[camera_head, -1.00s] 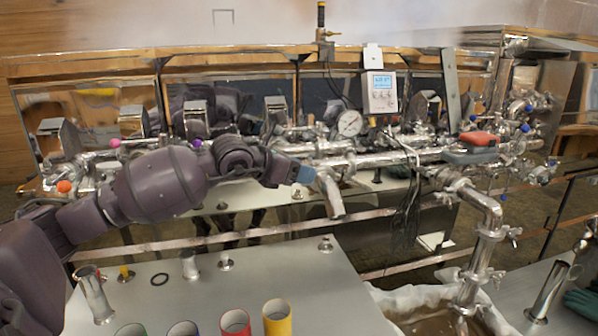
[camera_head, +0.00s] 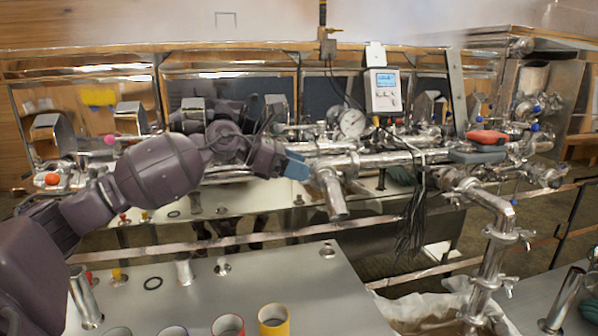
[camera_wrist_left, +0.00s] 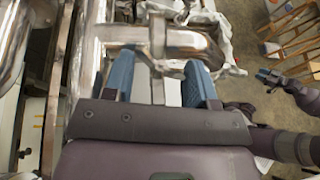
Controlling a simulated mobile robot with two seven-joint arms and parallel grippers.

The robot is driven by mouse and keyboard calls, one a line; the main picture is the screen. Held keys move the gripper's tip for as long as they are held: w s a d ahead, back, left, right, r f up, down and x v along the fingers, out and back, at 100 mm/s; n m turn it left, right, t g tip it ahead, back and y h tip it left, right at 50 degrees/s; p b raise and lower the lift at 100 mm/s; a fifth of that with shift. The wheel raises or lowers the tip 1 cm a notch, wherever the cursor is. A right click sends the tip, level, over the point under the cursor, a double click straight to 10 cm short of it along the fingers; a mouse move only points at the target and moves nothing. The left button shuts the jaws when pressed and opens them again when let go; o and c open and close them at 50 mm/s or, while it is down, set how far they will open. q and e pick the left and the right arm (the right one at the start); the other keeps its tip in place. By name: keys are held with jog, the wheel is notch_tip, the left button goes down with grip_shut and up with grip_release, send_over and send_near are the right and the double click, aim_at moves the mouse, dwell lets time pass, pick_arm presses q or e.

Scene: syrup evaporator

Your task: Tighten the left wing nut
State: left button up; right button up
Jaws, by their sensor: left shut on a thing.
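My left gripper (camera_head: 297,167) reaches in from the left to the steel pipework, its blue fingertips against the pipe joint (camera_head: 333,163) above a short downward outlet. In the left wrist view, my left gripper's two blue fingers (camera_wrist_left: 160,85) stand apart on either side of shiny metal fittings. The gripper is shut on the left wing nut, whose wings are too small and covered to make out. The steel pipe (camera_wrist_left: 185,42) crosses just beyond the fingertips. My right gripper (camera_wrist_left: 268,76) shows small at the right of the left wrist view, well away from the pipework; its jaw state is unclear.
A dial gauge (camera_head: 352,122) and a digital controller (camera_head: 382,90) with hanging cables stand behind and right of the gripper. A red-and-grey object (camera_head: 486,137) rests on the pipes. Several coloured cups, including a yellow one (camera_head: 274,320), stand on the front table (camera_head: 310,285).

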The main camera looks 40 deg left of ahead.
pick_arm(q)
jog(key=shift+w+a+r, duration=0.1)
jog(key=shift+m, duration=0.3)
jog(key=o, duration=0.8)
